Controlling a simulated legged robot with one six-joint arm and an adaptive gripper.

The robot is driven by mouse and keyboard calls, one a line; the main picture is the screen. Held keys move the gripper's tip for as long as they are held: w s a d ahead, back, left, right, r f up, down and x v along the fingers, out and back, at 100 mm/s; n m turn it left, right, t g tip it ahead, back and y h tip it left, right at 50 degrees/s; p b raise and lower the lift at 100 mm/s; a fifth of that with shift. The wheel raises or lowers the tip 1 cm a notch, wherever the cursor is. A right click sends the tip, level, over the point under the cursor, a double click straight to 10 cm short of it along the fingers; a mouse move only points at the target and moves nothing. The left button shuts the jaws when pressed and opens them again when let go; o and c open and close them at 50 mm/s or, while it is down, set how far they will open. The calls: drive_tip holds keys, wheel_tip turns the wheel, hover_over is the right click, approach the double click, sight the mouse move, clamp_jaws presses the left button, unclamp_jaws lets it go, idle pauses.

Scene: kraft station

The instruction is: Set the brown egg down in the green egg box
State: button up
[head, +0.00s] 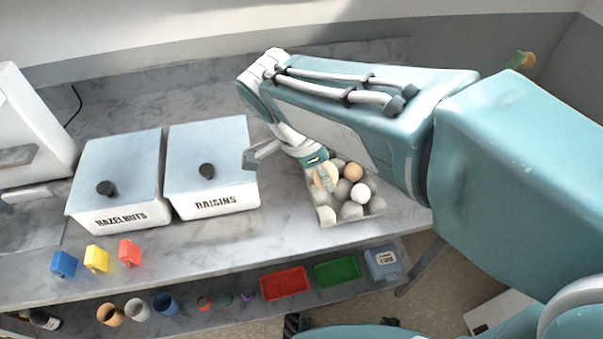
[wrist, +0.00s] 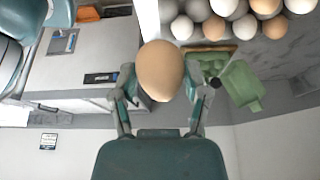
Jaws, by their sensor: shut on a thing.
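The brown egg (wrist: 160,70) is held between the two fingers of my gripper (wrist: 160,88) in the wrist view. In the head view my gripper (head: 316,162) is over a grey tray of eggs (head: 347,218), and the egg (head: 326,177) shows at its fingertips. A green box (wrist: 243,84), which looks like the egg box with its lid open, is right of the egg in the wrist view, apart from it. I do not see this box in the head view, where my arm covers part of the counter.
The tray holds several white and brown eggs. Left of it stand the raisins bin (head: 212,165) and the hazelnuts bin (head: 118,180). Blue, yellow and red clips (head: 97,259) lie at the counter's front left. A lower shelf holds cups, a red tray (head: 285,283) and a green tray (head: 337,272).

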drive_tip(key=w+d+f, duration=0.4)
drive_tip(key=w+d, duration=0.4)
drive_tip(key=d, duration=0.3)
drive_tip(key=w+d+f, duration=0.4)
drive_tip(key=w+d, duration=0.4)
drive_tip(key=d, duration=0.3)
drive_tip(key=shift+w+d, duration=0.15)
drive_tip(key=shift+w, duration=0.05)
drive_tip(key=shift+f, duration=0.75)
drive_tip(key=shift+f, duration=2.2)
idle(1.7)
drive_tip(key=o, duration=0.8)
